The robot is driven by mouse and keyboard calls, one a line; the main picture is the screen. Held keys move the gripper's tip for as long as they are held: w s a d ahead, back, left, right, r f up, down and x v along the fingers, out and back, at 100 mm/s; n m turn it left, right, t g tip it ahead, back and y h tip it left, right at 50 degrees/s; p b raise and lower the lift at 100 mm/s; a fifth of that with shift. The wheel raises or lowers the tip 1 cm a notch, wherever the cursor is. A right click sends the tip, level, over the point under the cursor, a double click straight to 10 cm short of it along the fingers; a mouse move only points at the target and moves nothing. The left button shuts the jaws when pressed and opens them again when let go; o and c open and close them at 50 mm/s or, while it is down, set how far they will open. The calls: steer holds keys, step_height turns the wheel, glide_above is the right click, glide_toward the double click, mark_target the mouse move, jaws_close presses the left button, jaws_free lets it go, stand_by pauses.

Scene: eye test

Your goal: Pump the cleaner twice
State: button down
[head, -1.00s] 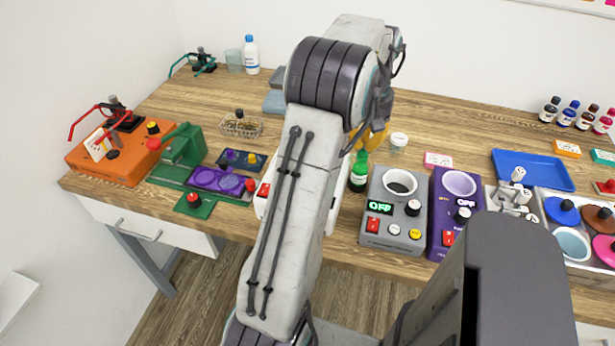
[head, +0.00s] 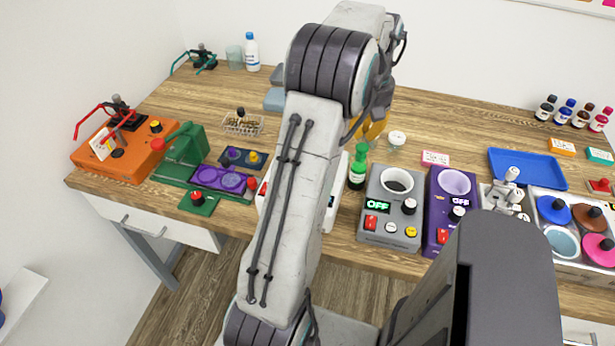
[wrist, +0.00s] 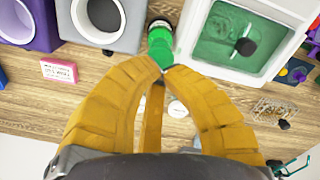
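In the head view my gripper (head: 373,129) is just above and behind the pump top, partly hidden by my arm. I cannot tell whether the fingertips touch the pump.
A grey machine (head: 377,235) and a purple machine (head: 436,222) stand right of the cleaner. A white device with a green basin (wrist: 222,42) is on its other side, mostly behind my arm in the head view. A clear jar (head: 397,140) with a white lid stands behind.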

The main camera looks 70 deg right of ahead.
steer(key=shift+r, duration=0.15)
step_height(320, 180, up, 6)
steer(key=p, duration=0.6)
stand_by(1.0)
